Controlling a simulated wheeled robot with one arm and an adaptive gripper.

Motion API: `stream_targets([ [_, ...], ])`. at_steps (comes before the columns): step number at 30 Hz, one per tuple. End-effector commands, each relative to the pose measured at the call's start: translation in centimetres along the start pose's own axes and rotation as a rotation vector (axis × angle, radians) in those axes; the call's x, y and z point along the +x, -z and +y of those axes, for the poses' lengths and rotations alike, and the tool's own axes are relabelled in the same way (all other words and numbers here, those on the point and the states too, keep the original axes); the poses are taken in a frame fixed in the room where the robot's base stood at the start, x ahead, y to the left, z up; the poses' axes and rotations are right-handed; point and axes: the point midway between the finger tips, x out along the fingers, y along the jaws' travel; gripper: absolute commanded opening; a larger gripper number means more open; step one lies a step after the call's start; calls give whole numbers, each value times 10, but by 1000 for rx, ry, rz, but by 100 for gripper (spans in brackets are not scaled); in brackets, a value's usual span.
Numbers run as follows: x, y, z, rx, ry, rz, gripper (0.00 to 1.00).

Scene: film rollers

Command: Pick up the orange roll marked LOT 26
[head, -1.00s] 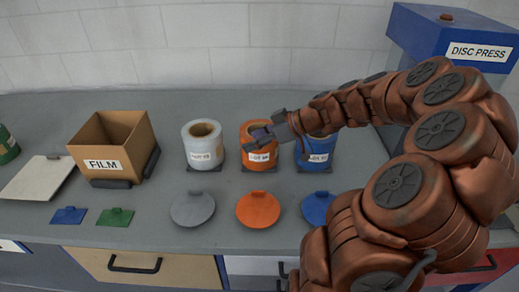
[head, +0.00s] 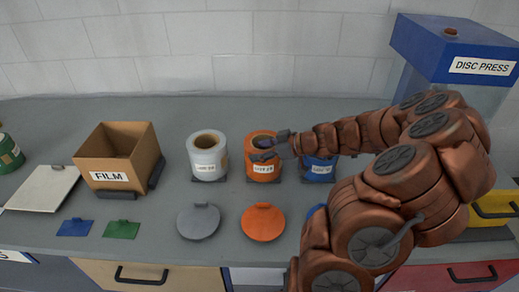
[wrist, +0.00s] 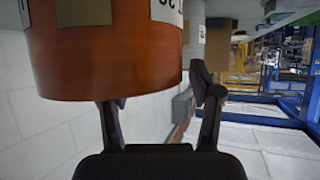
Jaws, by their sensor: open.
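The orange roll (head: 262,170) stands upright on a dark pad, with a white label on its front; the label is too blurred to read surely. In the wrist view the orange roll (wrist: 105,60) fills the upper left, its label cut off by the top edge. My gripper (head: 268,147) is at the upper right front of the roll in the head view, hiding part of its rim. In the wrist view my gripper (wrist: 160,98) is open, with the roll overlapping the left finger and the right finger clear of it. I cannot tell whether they touch.
A white roll (head: 208,158) stands close left, and a blue roll (head: 319,173) close right, partly behind my arm. Grey (head: 198,222) and orange (head: 263,223) discs lie in front. The FILM box (head: 117,177) is left; the disc press (head: 450,45) is back right.

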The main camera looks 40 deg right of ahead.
Motion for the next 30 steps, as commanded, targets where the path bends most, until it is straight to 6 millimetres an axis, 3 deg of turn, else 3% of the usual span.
stream_targets([
  [11,6,-3,-2,2,-3,-2,64],
  [30,6,-3,-2,2,-2,-2,0],
])
